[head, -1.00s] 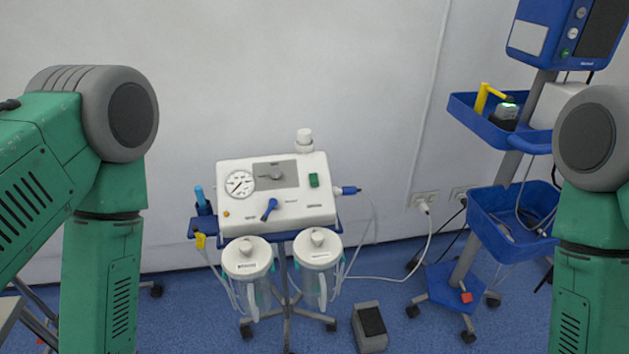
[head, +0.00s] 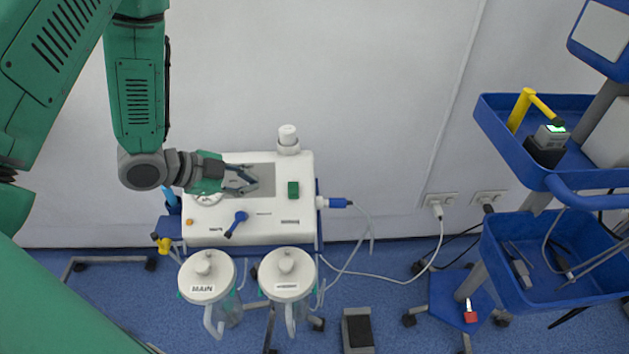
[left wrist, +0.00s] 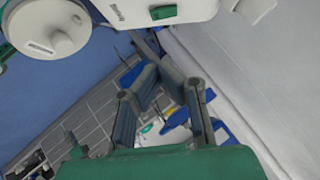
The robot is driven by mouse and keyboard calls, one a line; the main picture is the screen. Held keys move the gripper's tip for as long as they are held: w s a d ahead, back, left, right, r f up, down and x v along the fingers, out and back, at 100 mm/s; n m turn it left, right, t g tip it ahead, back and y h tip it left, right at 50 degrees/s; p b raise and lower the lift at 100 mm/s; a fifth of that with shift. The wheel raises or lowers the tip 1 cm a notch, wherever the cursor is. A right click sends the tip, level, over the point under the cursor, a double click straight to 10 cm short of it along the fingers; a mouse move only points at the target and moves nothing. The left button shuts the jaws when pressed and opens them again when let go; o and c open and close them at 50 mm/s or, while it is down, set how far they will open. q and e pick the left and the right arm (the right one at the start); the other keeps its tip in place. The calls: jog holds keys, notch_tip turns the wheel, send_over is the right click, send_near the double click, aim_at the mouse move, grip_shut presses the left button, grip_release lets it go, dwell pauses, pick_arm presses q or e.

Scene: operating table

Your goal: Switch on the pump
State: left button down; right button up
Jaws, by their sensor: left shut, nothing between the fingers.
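The pump (head: 268,234) is a white box on a blue-edged wheeled stand against the wall. A green switch (head: 293,189) is on the right of its top panel; it also shows at the top of the left wrist view (left wrist: 163,12). A blue lever (head: 236,224) is at the front of the panel. My left gripper (head: 250,180) is shut and empty, over the grey plate left of the green switch and apart from it. It partly hides the gauge and the knob. Its fingers show in the left wrist view (left wrist: 170,75). My right gripper is not in view.
Two lidded canisters (head: 205,277) (head: 287,271) hang at the pump's front. A blue plug and tube (head: 340,203) come out of its right side. A foot pedal (head: 357,330) is on the floor. A trolley with blue trays (head: 497,240) stands right.

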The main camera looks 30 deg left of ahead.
aim_at(299, 197)
pick_arm(q)
jog(key=b+x, duration=0.1)
jog(key=x, duration=0.9)
jog(key=shift+s+d+f, duration=0.1)
jog(key=shift+s+d, duration=0.05)
jog(key=shift+d, duration=0.05)
jog(key=shift+w+a+f, duration=0.2)
jog(key=shift+w+f, duration=0.05)
jog(key=shift+f, duration=0.3)
jog(key=shift+w+a+f, duration=0.2)
jog(key=shift+f, duration=0.4)
jog(key=shift+w+d+f, duration=0.1)
jog(key=shift+w+f, duration=0.15)
jog(key=shift+f, duration=0.15)
jog(key=shift+d, duration=0.1)
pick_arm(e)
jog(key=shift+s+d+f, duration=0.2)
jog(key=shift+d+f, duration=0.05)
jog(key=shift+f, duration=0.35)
